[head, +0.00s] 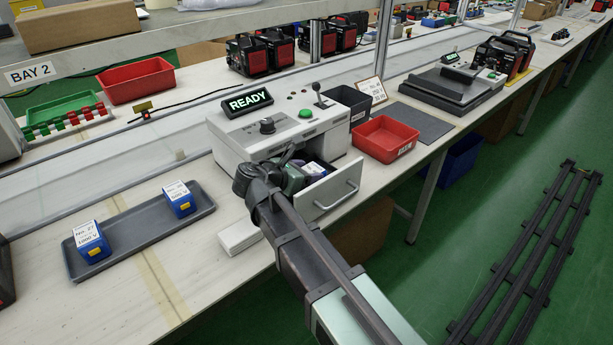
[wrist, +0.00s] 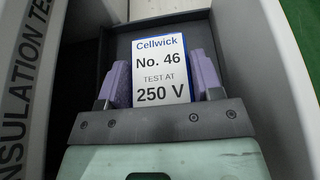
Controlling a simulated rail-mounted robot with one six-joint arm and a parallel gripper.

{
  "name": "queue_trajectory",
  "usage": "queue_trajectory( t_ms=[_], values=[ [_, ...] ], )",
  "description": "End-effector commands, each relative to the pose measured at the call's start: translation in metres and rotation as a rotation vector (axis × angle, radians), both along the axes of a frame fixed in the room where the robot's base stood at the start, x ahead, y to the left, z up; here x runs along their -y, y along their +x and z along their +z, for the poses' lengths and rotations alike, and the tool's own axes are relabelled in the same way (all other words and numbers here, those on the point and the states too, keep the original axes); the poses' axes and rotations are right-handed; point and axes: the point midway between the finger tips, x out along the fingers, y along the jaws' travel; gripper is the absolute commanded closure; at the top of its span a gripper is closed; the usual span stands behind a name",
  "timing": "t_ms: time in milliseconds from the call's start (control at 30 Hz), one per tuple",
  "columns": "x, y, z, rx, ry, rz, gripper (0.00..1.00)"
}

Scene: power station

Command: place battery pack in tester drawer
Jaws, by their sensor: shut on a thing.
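My gripper (wrist: 162,85) is shut on a battery pack (wrist: 160,62), with a purple-padded finger on each side of it. The pack's white label reads "Cellwick No. 46 TEST AT 250 V". In the wrist view the pack is within the walls of the dark-lined tester drawer (wrist: 117,50); I cannot tell whether it touches the floor. In the head view the drawer (head: 335,192) is pulled out from the white insulation tester (head: 290,133). The tester's display reads "READY". My arm hides part of the drawer, and only a bit of blue pack (head: 314,168) shows there.
A grey tray (head: 140,240) at left holds two blue packs, one labelled No. 27, 1000 V (head: 90,240), the other (head: 179,198) at the far end. A red bin (head: 386,138) and a black bin (head: 346,103) stand right of the tester. A white stack (head: 239,236) lies before it.

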Motion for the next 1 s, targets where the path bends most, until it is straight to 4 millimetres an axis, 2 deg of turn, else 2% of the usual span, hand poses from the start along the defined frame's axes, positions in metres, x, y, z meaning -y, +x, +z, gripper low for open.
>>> queue_trajectory(
  t_ms=[33, 67, 200, 433, 567, 1000],
  values=[
    [0.0, 0.0, -0.003, 0.001, -0.001, 0.0, 0.85],
    [0.0, 0.0, -0.002, 0.0, 0.0, 0.0, 0.38],
    [0.0, 0.0, -0.002, 0.0, 0.0, 0.0, 0.16],
    [0.0, 0.0, -0.002, 0.0, 0.0, 0.0, 0.15],
    [-0.003, -0.002, 0.005, 0.0, 0.0, 0.001, 0.15],
    [-0.073, -0.066, 0.046, 0.0, 0.0, 0.002, 0.15]
  ],
)
